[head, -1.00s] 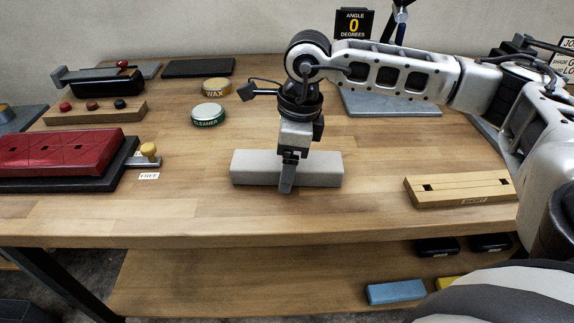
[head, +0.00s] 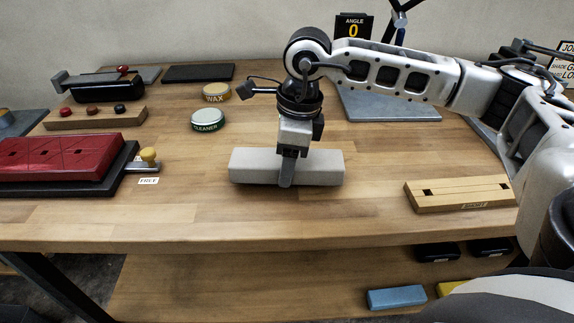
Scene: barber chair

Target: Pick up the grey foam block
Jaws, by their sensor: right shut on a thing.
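The grey foam block (head: 319,168) is a long light grey bar near the middle of the wooden bench (head: 300,220). It lies lengthwise from left to right in the head view. My right gripper (head: 287,176) points down over the block and is shut on it across its narrow width, a little left of the middle. One finger shows on the near face; the far finger is hidden behind the block. I cannot clearly tell whether the block is touching the bench or just above it. My left gripper is not in view.
A red padded piece (head: 60,157) on a dark base stands at the left. Wax (head: 216,91) and cleaner (head: 208,120) tins stand behind the block. A slotted wooden piece (head: 460,193) lies at the right. A lower shelf holds a blue block (head: 396,297). The bench front is clear.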

